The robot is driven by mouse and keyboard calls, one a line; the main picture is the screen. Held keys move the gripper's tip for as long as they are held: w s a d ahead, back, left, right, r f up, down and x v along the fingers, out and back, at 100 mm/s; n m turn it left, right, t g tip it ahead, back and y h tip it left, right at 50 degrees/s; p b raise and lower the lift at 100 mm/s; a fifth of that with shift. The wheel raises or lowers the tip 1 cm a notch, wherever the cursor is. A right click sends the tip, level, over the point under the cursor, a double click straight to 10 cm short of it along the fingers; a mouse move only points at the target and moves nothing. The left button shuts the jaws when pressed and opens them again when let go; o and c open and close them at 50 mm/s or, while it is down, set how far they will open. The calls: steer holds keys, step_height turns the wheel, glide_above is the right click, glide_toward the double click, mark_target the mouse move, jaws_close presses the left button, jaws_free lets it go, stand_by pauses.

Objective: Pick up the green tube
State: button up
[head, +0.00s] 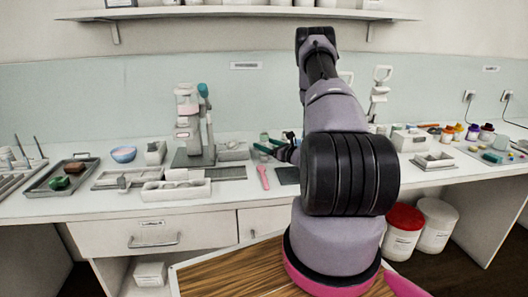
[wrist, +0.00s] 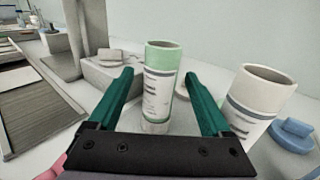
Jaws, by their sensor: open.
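In the head view my gripper (head: 270,149) is small at the back of the bench, partly hidden by my arm. A small green shape (head: 264,137) beside it may be the tube.
A white tube (wrist: 254,105) stands close on the right, with a blue lid-like piece (wrist: 294,133) beyond it. A grey block (wrist: 112,75) and a stand are on the left. In the head view, a pink tool (head: 263,178) lies on the bench before the gripper.

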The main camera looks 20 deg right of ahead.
steer(key=shift+w+a, duration=0.15)
steer(key=shift+w, duration=0.35)
jaws_close()
